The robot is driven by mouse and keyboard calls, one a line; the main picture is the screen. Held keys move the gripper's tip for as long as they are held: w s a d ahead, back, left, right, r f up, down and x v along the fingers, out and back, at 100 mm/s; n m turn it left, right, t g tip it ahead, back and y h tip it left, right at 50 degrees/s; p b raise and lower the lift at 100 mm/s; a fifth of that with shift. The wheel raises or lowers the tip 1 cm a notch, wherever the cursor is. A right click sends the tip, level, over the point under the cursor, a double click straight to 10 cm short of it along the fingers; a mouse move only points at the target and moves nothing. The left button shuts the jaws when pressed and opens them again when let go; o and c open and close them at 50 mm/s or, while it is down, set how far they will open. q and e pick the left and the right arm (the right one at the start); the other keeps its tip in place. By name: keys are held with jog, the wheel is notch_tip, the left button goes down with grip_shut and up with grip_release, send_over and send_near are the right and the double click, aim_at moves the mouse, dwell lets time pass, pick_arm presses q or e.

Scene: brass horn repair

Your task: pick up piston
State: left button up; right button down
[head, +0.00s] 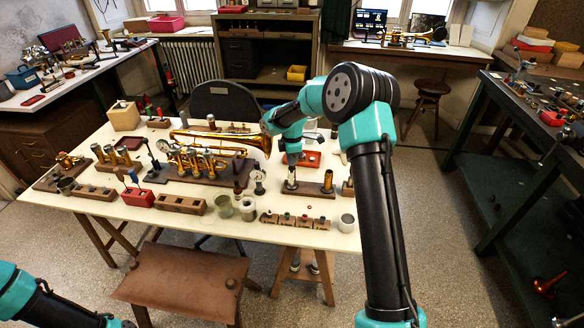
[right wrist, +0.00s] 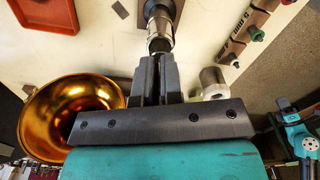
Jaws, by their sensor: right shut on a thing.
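The piston (right wrist: 160,27) is a silver cylinder with a dark upper part in the right wrist view. My right gripper (right wrist: 158,62) is shut on its near end, with the two dark fingers close together. In the head view the piston (head: 291,182) shows below my right gripper (head: 291,160), over the left part of a wooden stand (head: 309,188). I cannot tell whether it still touches the stand. A brass piece (head: 327,181) stands on the right part of that stand. My left arm shows only at the bottom left; its gripper is out of view.
A brass horn (head: 262,143) lies close left of my right gripper; its bell (right wrist: 65,108) is near in the wrist view. A red tray (head: 310,158) is behind. A wooden rack with coloured knobs (head: 297,221) and a pale cup (head: 347,222) stand at the front edge.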

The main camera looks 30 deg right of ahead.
jog(key=shift+r, duration=0.1)
notch_tip(320, 180, up, 10)
jog(key=shift+f, duration=0.1)
dwell(0.3)
jog(key=shift+a, duration=0.1)
